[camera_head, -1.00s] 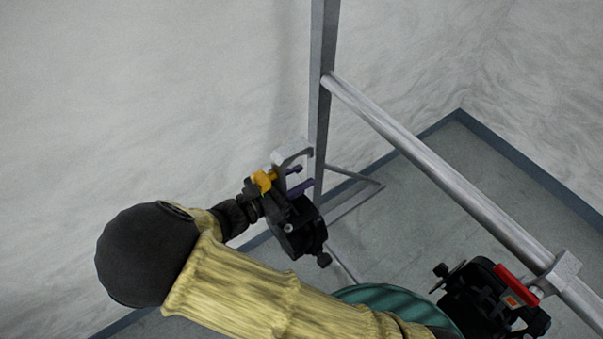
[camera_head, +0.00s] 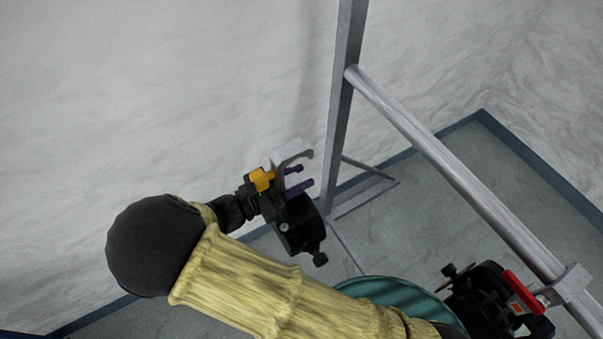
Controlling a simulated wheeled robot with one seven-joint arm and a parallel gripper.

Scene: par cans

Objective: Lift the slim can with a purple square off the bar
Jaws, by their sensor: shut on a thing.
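The slim can (camera_head: 297,228) is black, with purple parts beside it and a grey hook clamp (camera_head: 292,153) at its top. It hangs off the bar (camera_head: 445,165), left of the upright post, with open space between. My gripper (camera_head: 263,181), with orange-yellow and black parts, is shut on the can's fitting near the clamp. The fingertips are small and partly hidden. I cannot make out a purple square on the can's face.
The grey post (camera_head: 341,120) stands on a floor foot. Pale walls are behind. A teal round thing (camera_head: 400,297) lies partly behind my arm.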

